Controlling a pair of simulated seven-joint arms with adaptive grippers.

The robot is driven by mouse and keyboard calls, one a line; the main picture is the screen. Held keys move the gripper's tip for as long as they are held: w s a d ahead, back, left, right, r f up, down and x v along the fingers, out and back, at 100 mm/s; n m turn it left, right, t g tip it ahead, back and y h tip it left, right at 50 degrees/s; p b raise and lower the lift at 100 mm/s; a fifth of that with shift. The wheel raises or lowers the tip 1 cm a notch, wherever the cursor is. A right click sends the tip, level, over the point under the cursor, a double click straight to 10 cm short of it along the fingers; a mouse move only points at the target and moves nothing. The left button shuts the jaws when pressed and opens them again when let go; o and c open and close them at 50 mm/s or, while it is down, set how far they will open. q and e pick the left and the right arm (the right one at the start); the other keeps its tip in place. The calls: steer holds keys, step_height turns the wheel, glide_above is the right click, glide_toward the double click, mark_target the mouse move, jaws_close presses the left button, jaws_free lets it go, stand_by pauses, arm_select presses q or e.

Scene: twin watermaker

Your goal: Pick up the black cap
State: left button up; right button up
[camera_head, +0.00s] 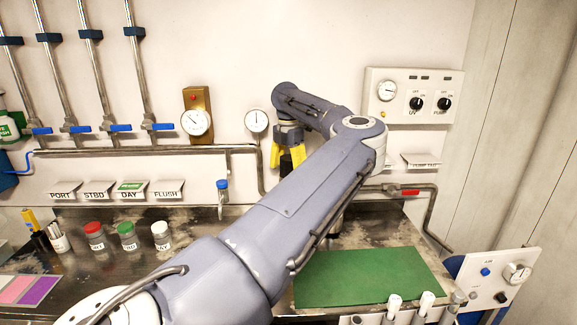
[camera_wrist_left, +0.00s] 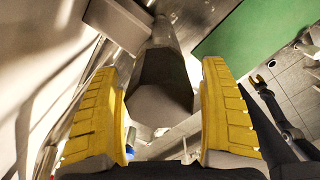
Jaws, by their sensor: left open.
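My left gripper (camera_head: 287,164) is at the back wall in the head view, its yellow fingers spread and pointing down. In the left wrist view, the open yellow fingers (camera_wrist_left: 163,72) stand on either side of a dark grey, faceted piece (camera_wrist_left: 165,68) on a grey cylinder. This may be the black cap, but I cannot tell for sure. A gap shows at both fingers, and I see no contact. In the head view, my left arm hides much of the bench behind it.
Jars with red, green and white lids (camera_head: 127,236) stand on the metal bench at left. A blue-capped tube (camera_head: 222,192) is near the wall. A green mat (camera_head: 365,277) lies at right. A pipe (camera_head: 160,150) and gauges line the wall.

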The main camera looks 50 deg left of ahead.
arm_select(q)
steer(key=c, duration=1.2)
steer(key=shift+r, duration=0.2)
